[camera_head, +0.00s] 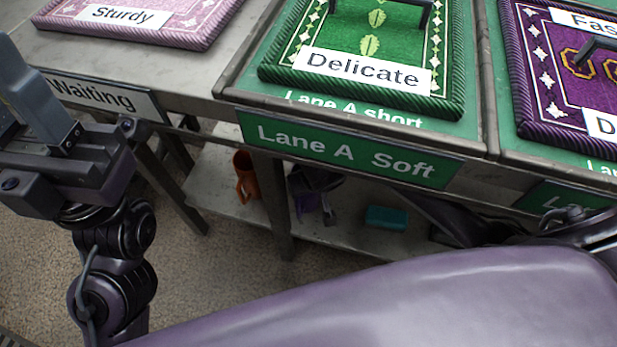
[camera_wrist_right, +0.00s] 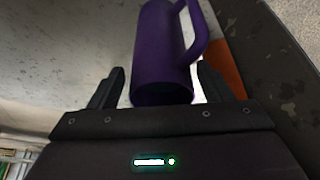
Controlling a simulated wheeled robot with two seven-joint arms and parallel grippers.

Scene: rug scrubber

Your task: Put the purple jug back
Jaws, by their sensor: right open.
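The purple jug (camera_wrist_right: 163,55) stands on the lower shelf under the bench. In the right wrist view it sits between the two spread fingers of my right gripper (camera_wrist_right: 161,75), its handle toward the upper right. The fingers look apart from its sides, though contact is hard to judge. In the head view the jug (camera_head: 308,203) is small and partly hidden by my dark right gripper (camera_head: 318,180). My left gripper (camera_head: 40,100) is raised at the left, clear of the bench; its finger gap is unclear.
An orange jug (camera_head: 246,178) stands left of the purple one on the lower shelf (camera_head: 218,190). A teal block (camera_head: 386,217) lies to the right. The bench edge with the Lane A Soft sign (camera_head: 345,150) overhangs the shelf. A green rug (camera_head: 375,55) lies on top.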

